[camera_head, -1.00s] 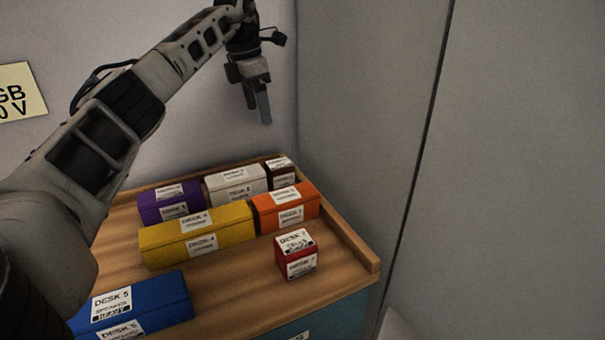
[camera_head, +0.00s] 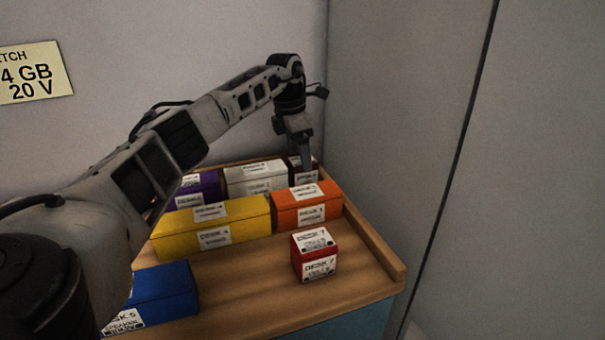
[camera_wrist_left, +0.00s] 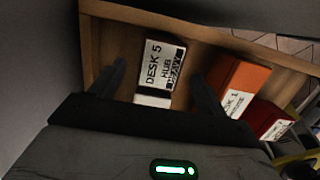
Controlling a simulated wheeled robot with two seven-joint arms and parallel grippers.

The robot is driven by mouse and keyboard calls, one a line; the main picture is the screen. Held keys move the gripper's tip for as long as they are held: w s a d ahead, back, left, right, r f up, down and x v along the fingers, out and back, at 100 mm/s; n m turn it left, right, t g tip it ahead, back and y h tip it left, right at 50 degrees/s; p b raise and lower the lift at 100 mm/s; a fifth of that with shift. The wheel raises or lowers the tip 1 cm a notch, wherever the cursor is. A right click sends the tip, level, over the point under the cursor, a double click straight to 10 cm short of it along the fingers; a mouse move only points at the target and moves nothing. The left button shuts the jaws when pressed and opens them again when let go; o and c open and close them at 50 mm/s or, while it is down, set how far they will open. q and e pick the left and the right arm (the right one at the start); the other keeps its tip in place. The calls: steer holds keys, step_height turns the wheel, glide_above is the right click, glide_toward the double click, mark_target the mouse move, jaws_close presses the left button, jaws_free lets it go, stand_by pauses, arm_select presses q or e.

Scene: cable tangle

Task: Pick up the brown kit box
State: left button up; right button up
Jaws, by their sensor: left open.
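The brown kit box (camera_head: 308,178) is the small dark box with white labels in the back right corner of the wooden top. My left arm partly hides it in the head view. My left gripper (camera_head: 306,158) points down right at this box. In the left wrist view the box (camera_wrist_left: 161,66) shows a "DESK 5 HUB HEAVY" label and lies between the two spread fingers of the gripper (camera_wrist_left: 161,84). The gripper is open, with a finger on each side of the box. My right gripper is not in view.
An orange box (camera_head: 305,205) stands just in front, and a white box (camera_head: 256,180) to the left. Purple (camera_head: 207,185), yellow (camera_head: 212,222), red (camera_head: 314,256) and blue (camera_head: 165,291) boxes share the top. A raised wooden rim (camera_head: 375,246) runs along the right edge, near the wall.

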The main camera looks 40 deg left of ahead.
mark_target(297, 177)
arm_select(q)
steer(key=shift+w+d+f, duration=0.1)
steer(key=shift+w+f, duration=0.1)
steer(key=shift+f, duration=0.7)
steer(key=shift+w+d+f, duration=0.1)
steer(key=shift+w+f, duration=0.05)
steer(key=shift+f, duration=0.75)
steer(key=shift+w+d+f, duration=0.1)
steer(key=shift+w+f, duration=0.1)
steer(key=shift+f, duration=0.7)
steer(key=shift+r, duration=0.1)
steer(key=c, duration=1.2)
